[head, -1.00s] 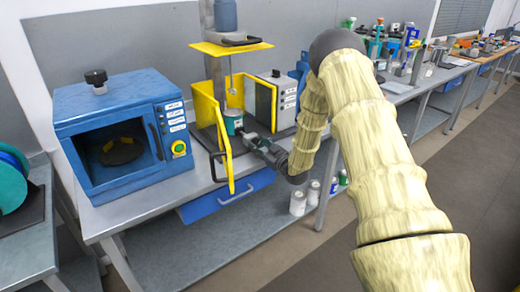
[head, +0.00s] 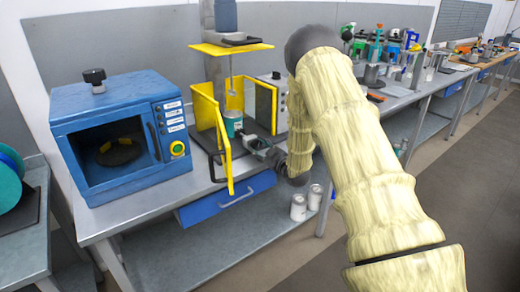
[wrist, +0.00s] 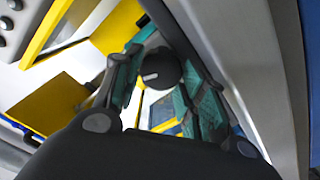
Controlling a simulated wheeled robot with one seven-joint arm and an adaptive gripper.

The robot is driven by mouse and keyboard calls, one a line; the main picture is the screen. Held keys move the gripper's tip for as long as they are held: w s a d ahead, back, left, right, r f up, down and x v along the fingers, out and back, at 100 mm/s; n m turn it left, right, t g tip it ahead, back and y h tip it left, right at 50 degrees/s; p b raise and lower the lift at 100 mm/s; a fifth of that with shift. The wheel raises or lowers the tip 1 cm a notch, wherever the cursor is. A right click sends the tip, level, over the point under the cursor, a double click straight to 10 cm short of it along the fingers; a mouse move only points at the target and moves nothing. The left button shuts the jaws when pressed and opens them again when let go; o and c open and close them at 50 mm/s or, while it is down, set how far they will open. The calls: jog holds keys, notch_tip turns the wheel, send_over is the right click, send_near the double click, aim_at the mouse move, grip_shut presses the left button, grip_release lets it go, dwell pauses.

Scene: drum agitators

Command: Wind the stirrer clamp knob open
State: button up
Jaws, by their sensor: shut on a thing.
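The stirrer stands at the back of the bench, with a yellow top plate (head: 232,48), a thin shaft and open yellow guard panels (head: 228,155). I cannot make out the knob in the head view.
A blue oven-like box (head: 120,135) with a yellow-ringed button stands left of the stirrer. A grey control box (head: 276,100) stands behind my wrist. A blue drawer (head: 228,198) hangs under the bench edge. White cans (head: 298,207) stand below.

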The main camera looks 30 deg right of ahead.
jog(key=o, duration=1)
jog(key=shift+o, duration=0.2)
